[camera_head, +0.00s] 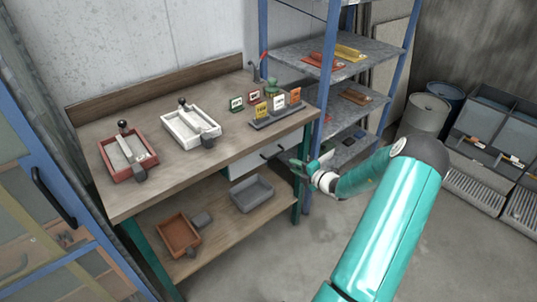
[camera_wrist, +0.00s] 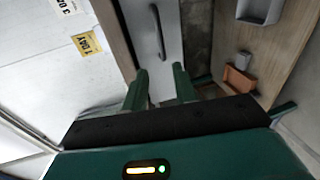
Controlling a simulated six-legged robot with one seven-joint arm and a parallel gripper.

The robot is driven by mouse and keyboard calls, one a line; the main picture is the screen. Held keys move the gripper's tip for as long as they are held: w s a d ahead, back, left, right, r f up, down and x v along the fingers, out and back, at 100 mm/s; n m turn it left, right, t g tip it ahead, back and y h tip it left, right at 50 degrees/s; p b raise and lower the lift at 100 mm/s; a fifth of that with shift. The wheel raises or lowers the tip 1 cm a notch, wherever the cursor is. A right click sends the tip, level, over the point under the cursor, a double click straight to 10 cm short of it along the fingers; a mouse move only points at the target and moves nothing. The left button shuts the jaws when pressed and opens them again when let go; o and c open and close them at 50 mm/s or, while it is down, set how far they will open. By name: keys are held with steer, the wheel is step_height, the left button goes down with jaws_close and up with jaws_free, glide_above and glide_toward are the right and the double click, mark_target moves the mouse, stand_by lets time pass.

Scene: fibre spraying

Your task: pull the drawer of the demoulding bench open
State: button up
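The demoulding bench (camera_head: 230,135) has a wooden top, green legs and a lower shelf. Its drawer (camera_head: 243,166) has a pale front under the right part of the top and looks closed, with a dark bar handle (camera_head: 272,152). My gripper (camera_head: 299,166) is just right of the drawer, in front of it, apart from the handle. In the wrist view, the drawer front (camera_wrist: 172,45) and handle (camera_wrist: 159,32) lie ahead. My gripper (camera_wrist: 160,72) is open there, its two green fingers apart and nothing between them.
Red (camera_head: 115,161) and white (camera_head: 179,132) moulds and a card rack (camera_head: 277,117) stand on the bench top. Grey (camera_head: 252,194) and orange (camera_head: 177,236) trays lie on the lower shelf. A blue-post shelf rack (camera_head: 331,68) stands right of the bench. The floor in front is clear.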

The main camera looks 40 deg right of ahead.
mark_target(275, 155)
steer(key=shift+m, duration=0.3)
steer(key=x, duration=1.3)
steer(key=shift+w+d+f, duration=0.3)
steer(key=shift+d, duration=0.1)
steer(key=shift+c, duration=0.5)
jaws_close()
